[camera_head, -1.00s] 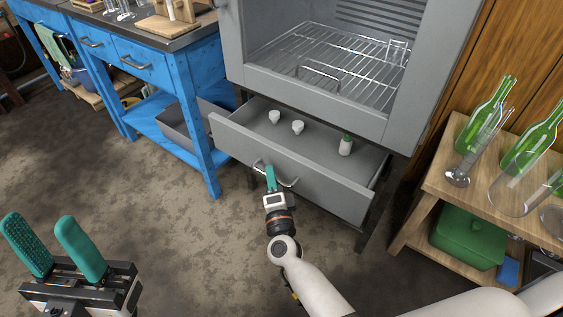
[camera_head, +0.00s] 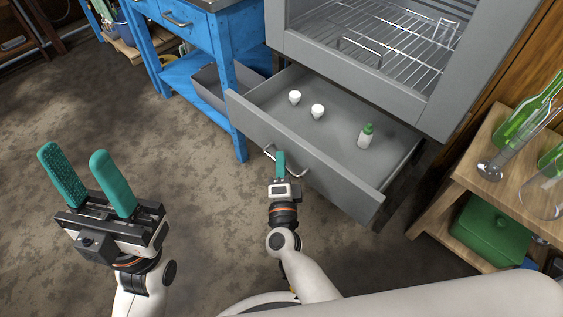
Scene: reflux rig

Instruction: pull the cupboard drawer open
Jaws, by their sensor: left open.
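The grey cupboard drawer (camera_head: 340,178) is pulled out below the cupboard (camera_head: 385,90), with its inside in view. Its curved metal handle (camera_head: 298,170) is on the front face. My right gripper (camera_head: 280,158) is at the handle, its teal fingers seen edge-on and overlapping, closed around the bar. The exact contact is partly hidden by the fingers. My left gripper (camera_head: 73,155) is open and empty above the floor at the left, with its two teal fingers well apart.
In the drawer stand two small white cups (camera_head: 306,104) and a white bottle with a green cap (camera_head: 366,136). A blue workbench (camera_head: 225,70) stands left of the drawer. A wooden shelf (camera_head: 490,180) with glassware stands right. Floor in front is clear.

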